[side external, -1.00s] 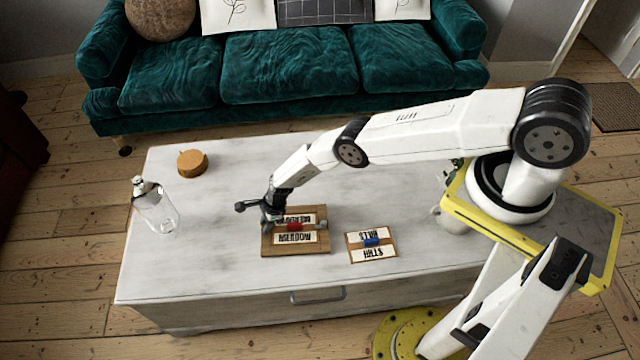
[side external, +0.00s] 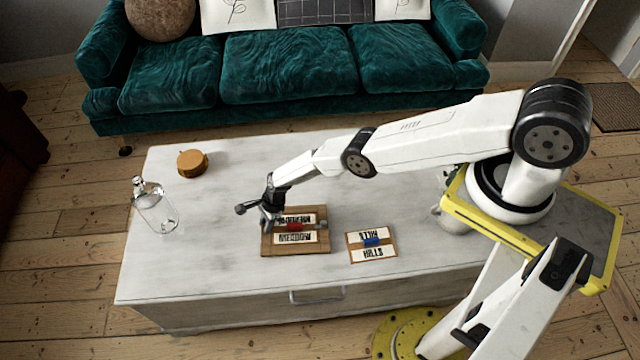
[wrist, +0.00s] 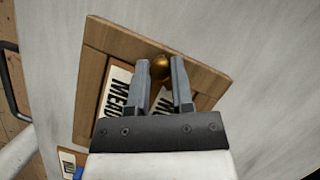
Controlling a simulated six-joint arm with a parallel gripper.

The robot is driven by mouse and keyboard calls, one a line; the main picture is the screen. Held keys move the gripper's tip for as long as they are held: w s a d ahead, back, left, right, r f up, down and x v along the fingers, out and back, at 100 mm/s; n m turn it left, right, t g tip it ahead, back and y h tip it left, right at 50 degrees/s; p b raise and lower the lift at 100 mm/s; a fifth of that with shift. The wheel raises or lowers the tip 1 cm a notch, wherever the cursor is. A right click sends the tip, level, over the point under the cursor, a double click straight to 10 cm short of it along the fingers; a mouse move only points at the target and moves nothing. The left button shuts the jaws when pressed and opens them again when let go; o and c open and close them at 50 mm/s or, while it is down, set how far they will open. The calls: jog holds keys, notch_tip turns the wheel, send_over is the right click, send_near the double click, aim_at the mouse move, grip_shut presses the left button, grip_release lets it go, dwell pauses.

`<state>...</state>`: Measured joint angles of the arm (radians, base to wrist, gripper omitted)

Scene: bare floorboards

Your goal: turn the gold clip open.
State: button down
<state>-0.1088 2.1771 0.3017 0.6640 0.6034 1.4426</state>
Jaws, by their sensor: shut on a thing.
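The gold clip (wrist: 160,67) shows in the wrist view as a rounded gold piece near one edge of the wooden board (wrist: 98,60). My gripper (wrist: 163,64) is shut on it, with a finger on either side. In the side view my gripper (side external: 267,220) is at the left part of the same board (side external: 295,250), and it hides the clip there. The board carries two white labels with black letters, and a red piece (side external: 293,226) sits between them. My fingers cover part of the labels in the wrist view.
A smaller board (side external: 371,247) with two labels and a blue piece lies to the right. A glass bottle (side external: 157,210) and a round wooden box (side external: 192,163) stand to the left on the pale chest top (side external: 200,270). A teal sofa (side external: 290,75) is behind.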

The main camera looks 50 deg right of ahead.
jog(key=shift+c, duration=2.4)
grip_release()
jog(key=shift+r, duration=0.25)
jog(key=shift+w+d+r, duration=0.1)
jog(key=shift+d+r, duration=0.05)
jog(key=shift+r, duration=0.05)
jog(key=v, duration=0.7)
jog(key=shift+f, duration=0.1)
